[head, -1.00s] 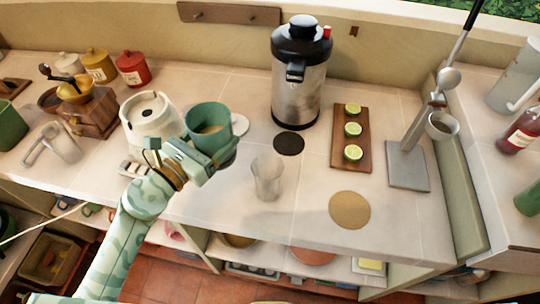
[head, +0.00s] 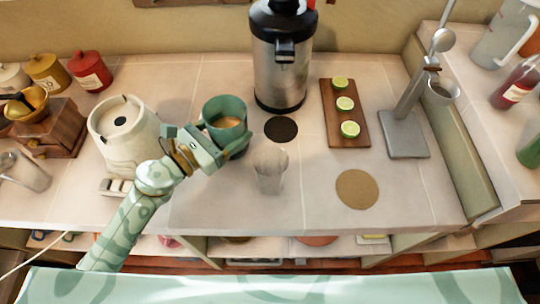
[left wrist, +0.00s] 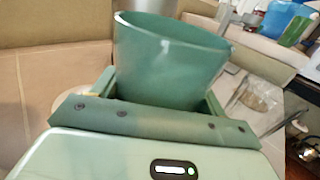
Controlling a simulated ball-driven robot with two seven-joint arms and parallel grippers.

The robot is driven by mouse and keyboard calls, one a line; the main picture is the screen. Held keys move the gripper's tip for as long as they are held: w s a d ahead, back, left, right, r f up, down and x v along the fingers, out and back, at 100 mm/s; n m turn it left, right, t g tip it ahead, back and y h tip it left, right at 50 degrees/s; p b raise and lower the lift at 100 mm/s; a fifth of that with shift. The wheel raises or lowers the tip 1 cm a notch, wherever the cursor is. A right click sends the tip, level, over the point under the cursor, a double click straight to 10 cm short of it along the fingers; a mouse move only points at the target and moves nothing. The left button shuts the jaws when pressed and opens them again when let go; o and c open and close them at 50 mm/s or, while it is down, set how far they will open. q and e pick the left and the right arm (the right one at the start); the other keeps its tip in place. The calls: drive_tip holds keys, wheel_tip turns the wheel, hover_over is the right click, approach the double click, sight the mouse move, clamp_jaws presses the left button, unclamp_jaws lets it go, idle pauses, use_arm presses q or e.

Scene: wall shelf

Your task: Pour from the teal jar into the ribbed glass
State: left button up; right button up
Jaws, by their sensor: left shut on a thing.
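The teal jar (head: 226,112) is open at the top and shows a brownish content inside. My left gripper (head: 212,145) is shut on it and holds it upright or nearly so, just left of the ribbed glass. The jar also fills the middle of the left wrist view (left wrist: 170,65), between the fingers. The ribbed glass (head: 269,170) is clear and stands upright on the counter, to the right of and nearer than the jar. It looks empty. I cannot tell how high the jar is above the counter. My right gripper is not in view.
A steel airpot (head: 281,65) stands behind the glass. A black disc (head: 281,129), a cork disc (head: 356,189) and a wooden board (head: 345,115) with lime halves lie to the right. A cream kettle-like appliance (head: 124,135) stands left of the jar. The counter (head: 318,205) near the glass is clear.

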sight(224, 134)
use_arm(q)
drive_tip(key=shift+r, duration=0.15)
